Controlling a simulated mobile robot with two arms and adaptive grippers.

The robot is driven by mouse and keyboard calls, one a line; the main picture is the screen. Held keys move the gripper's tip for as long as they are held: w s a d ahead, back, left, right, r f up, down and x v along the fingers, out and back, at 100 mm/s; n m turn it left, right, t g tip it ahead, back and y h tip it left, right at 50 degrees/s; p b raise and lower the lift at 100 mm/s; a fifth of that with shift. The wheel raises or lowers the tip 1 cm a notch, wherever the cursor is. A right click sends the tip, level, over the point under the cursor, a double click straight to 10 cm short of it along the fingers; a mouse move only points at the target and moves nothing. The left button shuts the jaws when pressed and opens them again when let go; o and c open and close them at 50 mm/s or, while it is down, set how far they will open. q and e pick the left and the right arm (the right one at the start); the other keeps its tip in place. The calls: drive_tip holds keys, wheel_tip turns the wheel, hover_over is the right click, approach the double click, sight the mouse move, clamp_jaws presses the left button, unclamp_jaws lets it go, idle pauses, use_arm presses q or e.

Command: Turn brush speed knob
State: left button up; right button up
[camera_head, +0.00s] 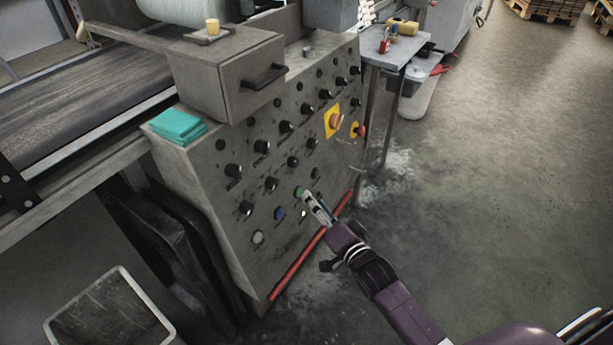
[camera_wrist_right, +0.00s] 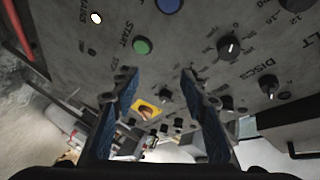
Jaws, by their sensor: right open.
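The grey control panel (camera_head: 215,200) carries rows of black knobs, including one in its lower part (camera_head: 271,184). I cannot tell which is the brush speed knob, as the labels are too small in the head view. My right gripper (camera_head: 312,203) is at the lower panel, near the green button (camera_head: 299,191) and blue button (camera_head: 280,213). In the right wrist view, my right gripper (camera_wrist_right: 150,88) is open with nothing between its fingers. A black knob (camera_wrist_right: 228,47) with a dial scale is right of the fingers, and another (camera_wrist_right: 268,87) lies near the word "DISCS". My left gripper is not in view.
A yellow-backed emergency stop (camera_head: 335,121) and a red switch (camera_head: 359,130) stick out at the panel's right. A box with a black handle (camera_head: 264,77) and a teal cloth (camera_head: 178,126) lie on top. A red bar (camera_head: 298,263) runs along the bottom.

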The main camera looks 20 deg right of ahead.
drive_tip(key=m+t, duration=0.1)
drive_tip(key=t, duration=0.1)
approach(296, 163)
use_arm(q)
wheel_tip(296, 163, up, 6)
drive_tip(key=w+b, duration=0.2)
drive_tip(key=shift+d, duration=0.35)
use_arm(e)
drive_tip(key=shift+y, duration=0.3)
drive_tip(key=shift+w+a+r, duration=0.1)
drive_tip(key=shift+w+a, duration=0.05)
drive_tip(key=shift+w, duration=1.15)
drive_tip(key=shift+w+a, duration=0.15)
drive_tip(key=shift+w, duration=1.15)
drive_tip(key=shift+w+a+r, duration=0.1)
drive_tip(key=shift+w+a, duration=0.05)
drive_tip(key=shift+w, duration=1.15)
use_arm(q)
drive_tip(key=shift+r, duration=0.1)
use_arm(e)
clamp_jaws()
drive_tip(key=shift+f, duration=0.1)
